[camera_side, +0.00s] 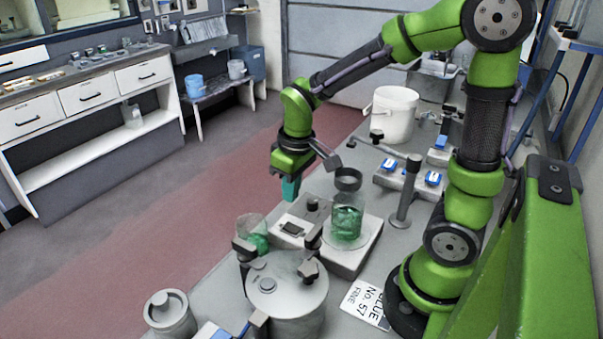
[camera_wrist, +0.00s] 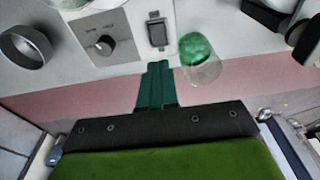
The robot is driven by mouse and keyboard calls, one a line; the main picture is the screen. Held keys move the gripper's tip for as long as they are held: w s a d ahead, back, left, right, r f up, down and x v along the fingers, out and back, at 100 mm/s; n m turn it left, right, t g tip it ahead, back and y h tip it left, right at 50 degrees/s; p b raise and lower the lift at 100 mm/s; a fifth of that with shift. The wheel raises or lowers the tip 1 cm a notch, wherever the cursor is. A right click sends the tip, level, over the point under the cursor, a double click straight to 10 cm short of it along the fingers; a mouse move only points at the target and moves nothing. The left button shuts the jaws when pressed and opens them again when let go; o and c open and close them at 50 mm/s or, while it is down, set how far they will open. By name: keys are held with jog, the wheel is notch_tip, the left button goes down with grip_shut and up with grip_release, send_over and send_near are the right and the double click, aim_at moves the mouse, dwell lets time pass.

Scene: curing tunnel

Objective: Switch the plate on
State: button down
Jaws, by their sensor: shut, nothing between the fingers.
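The plate (camera_side: 345,262) is a pale box on the bench with a beaker of green liquid (camera_side: 347,222) standing on it. Its front panel has a dark rocker switch (camera_side: 292,228) and a round knob (camera_side: 311,205). In the wrist view the switch (camera_wrist: 157,33) lies just beyond my fingertips, and the knob (camera_wrist: 103,46) is to its left. My gripper (camera_side: 290,190) is above the front side of the plate, fingers pointing down. In the wrist view its teal fingers (camera_wrist: 157,66) are together and empty. I cannot tell which way the rocker is tipped, nor whether the fingers touch anything.
A glass with green contents (camera_side: 254,234) stands close beside the plate; it also shows in the wrist view (camera_wrist: 199,58). A grey lidded vessel with clamps (camera_side: 288,296) is in front. A dark ring (camera_side: 347,179) is above the beaker. A stand (camera_side: 405,195) and white bucket (camera_side: 394,115) are behind.

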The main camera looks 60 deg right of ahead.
aim_at(288, 226)
jog(key=f, duration=0.5)
jog(key=w+f, duration=0.1)
jog(key=f, duration=0.2)
jog(key=shift+f, duration=0.15)
jog(key=shift+s, duration=0.2)
jog(key=shift+s+r, duration=0.2)
jog(key=shift+s, duration=0.4)
jog(key=shift+r, duration=0.15)
notch_tip(288, 226, up, 14)
jog(key=s, duration=0.1)
jog(key=shift+s, duration=0.35)
